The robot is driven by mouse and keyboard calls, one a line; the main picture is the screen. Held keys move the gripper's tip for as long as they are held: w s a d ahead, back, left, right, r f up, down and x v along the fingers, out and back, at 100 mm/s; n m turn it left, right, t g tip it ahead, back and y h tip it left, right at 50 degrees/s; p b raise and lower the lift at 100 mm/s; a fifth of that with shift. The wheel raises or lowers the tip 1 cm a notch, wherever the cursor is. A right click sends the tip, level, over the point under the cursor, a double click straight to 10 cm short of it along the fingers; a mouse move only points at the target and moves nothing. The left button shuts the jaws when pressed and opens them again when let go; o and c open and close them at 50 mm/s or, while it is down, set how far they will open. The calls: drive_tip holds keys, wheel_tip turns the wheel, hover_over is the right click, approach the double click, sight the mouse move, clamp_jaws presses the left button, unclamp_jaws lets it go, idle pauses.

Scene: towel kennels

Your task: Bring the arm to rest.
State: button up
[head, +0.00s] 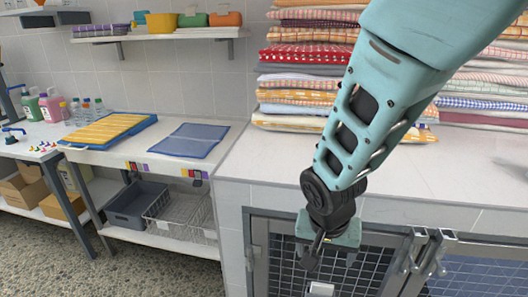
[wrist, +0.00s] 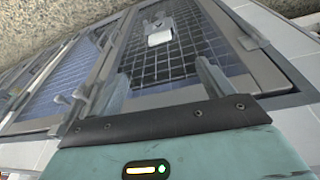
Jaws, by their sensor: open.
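My gripper (head: 317,255) hangs at the end of my teal arm in the head view, in front of the kennel doors. In the wrist view my gripper (wrist: 161,92) shows two grey fingers spread apart with nothing between them. Beyond the fingers is a kennel door (wrist: 182,62) with dark wire mesh, a metal frame and a small white plate (wrist: 160,38). The same kennel door (head: 284,262) shows in the head view, partly hidden by my gripper. It looks shut. I cannot tell whether the fingers touch it.
A white tiled counter (head: 260,165) tops the kennels. Stacks of folded towels (head: 300,72) stand on it at the back. To the left, a table bears a blue mat (head: 188,140) and a yellow towel on a blue tray (head: 140,122). A wall shelf (head: 150,36) holds bins.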

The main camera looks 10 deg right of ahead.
drive_tip(key=s+a+r+n+g+y, duration=0.1)
drive_tip(key=s+r+n, duration=0.4)
drive_tip(key=s+n, duration=0.1)
drive_tip(key=s+a+r+n+g+y+p, duration=0.1)
drive_tip(key=s+a+r+n, duration=0.1)
drive_tip(key=s+r+n, duration=0.3)
drive_tip(key=s+n, duration=0.1)
drive_tip(key=s, duration=0.3)
drive_tip(key=shift+s+r, duration=0.3)
drive_tip(key=shift+r, duration=0.05)
